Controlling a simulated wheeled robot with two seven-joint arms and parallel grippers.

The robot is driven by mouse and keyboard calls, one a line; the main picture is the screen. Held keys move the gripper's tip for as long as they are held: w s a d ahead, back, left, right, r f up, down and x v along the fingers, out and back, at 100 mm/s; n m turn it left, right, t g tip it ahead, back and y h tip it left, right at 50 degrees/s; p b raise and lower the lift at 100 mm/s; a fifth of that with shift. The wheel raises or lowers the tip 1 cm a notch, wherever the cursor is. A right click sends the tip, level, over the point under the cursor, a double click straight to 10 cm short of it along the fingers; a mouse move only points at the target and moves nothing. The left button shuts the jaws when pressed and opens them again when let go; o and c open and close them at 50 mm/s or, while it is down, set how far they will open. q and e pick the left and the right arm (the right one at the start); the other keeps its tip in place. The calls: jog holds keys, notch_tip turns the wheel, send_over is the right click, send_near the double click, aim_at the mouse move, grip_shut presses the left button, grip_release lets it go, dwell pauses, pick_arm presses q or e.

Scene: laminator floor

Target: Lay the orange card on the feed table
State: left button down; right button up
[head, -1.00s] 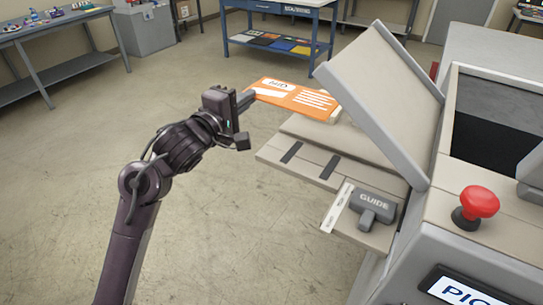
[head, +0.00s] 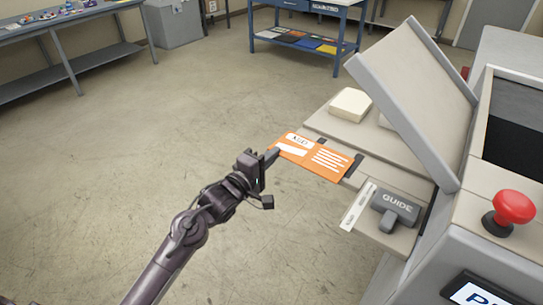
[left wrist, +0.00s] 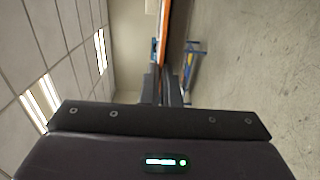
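The orange card (head: 322,160), with white panels and lines of print, is held at its left end by my left gripper (head: 273,154). In the left wrist view the card shows edge-on as an orange strip (left wrist: 174,32) beyond the closed fingers (left wrist: 162,88). The feed table (head: 385,148) is the pale shelf on the near left side of the laminator. The card overlaps the table's left edge and partly covers its dark strips; I cannot tell whether it touches the surface. My right gripper is not in view.
A cream block (head: 350,104) sits at the table's far end. A grey guide (head: 396,207) and a white scale strip (head: 358,206) are at the near end. A tilted cover (head: 415,95) rises over the right side. A red button (head: 510,208) stands on the machine. Floor at left is clear.

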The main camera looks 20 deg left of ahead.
pick_arm(q)
jog(key=shift+f, duration=0.15)
jog(key=c, duration=1.7)
grip_release()
jog(key=shift+b+v, duration=0.55)
jog(key=shift+v, duration=5.5)
